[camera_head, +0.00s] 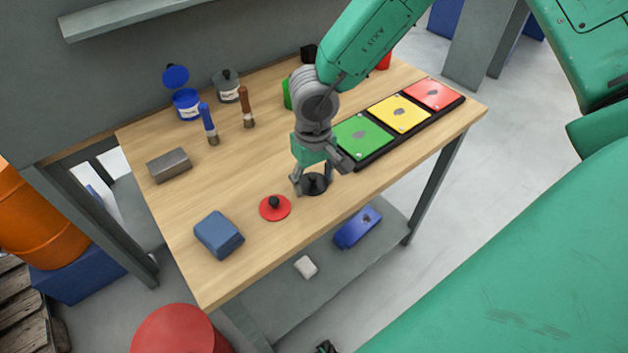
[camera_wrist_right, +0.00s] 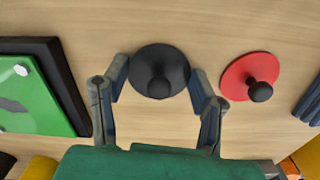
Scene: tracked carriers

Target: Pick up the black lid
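The black lid (camera_head: 314,184) is a dark disc with a knob on top, lying flat on the wooden table (camera_head: 262,163). It also shows in the right wrist view (camera_wrist_right: 159,72). My right gripper (camera_head: 323,182) is open just above the lid, pointing down. In the right wrist view its two fingertips (camera_wrist_right: 157,78) stand on either side of the lid, with the knob between them. I cannot tell whether the fingers touch the lid. My left gripper is not in view.
A red lid (camera_head: 275,208) lies close to the left of the black lid. A blue block (camera_head: 219,235) sits near the front edge. A tray with green, yellow and red plates (camera_head: 401,114) is to the right. Brushes, a grey block and cans stand further back.

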